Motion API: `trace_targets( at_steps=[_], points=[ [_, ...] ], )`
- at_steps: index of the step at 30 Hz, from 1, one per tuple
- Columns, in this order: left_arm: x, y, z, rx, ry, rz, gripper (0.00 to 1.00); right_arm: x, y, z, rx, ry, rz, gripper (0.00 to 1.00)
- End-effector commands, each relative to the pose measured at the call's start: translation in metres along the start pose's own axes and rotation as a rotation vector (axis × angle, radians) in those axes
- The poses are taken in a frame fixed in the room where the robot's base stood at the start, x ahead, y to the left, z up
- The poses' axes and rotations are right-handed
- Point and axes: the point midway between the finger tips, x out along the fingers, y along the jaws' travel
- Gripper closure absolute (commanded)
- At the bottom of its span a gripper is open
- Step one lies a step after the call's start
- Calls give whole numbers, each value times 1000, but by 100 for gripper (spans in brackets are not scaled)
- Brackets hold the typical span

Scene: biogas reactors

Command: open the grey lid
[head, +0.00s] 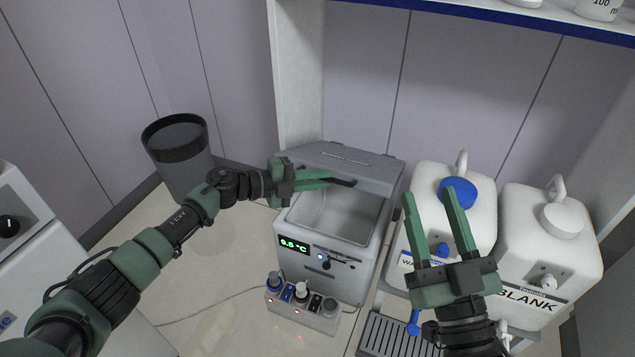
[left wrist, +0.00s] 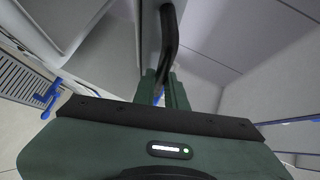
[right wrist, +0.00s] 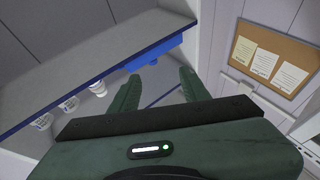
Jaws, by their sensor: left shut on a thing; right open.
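The grey lid (head: 365,168) is on top of a white water bath (head: 350,280) in the head view. It stands raised, and the bath's open basin (head: 335,214) shows below it. My left gripper (head: 328,180) is shut on the lid's black handle (head: 344,183) at the front edge. In the left wrist view the handle (left wrist: 170,42) runs down between my left fingers (left wrist: 162,88). My right gripper (head: 430,193) is open and empty, in front of the white canisters. Its fingers (right wrist: 158,90) hold nothing in the right wrist view.
White canisters with a blue cap (head: 457,193) and a white cap (head: 562,220) stand right of the bath. A small rack of bottles (head: 302,311) sits in front. A dark-rimmed cylinder (head: 176,150) stands at left. A blue-edged shelf (head: 500,17) hangs above.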

Motion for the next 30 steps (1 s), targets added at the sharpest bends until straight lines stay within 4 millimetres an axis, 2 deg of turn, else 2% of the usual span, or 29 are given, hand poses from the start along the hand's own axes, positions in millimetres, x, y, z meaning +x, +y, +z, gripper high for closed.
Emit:
trace_targets(
  at_steps=[1, 6, 12, 21, 30],
  points=[
    [0, -10, 2, -1, -4, -2, 100, 0, 2, 10, -3, -69, 4, 54],
    [2, -24, 5, 1, -4, -2, 100, -9, 7, 48, -9, -278, 15, 54],
    [6, -38, 8, 1, -3, -2, 100, -24, 12, 78, -13, -447, 24, 54],
    [9, -52, 11, 1, -4, -3, 100, -40, 15, 101, -15, -586, 33, 54],
    [11, -55, 12, 1, -3, -3, 100, -46, 16, 107, -15, -626, 35, 54]
  ],
)
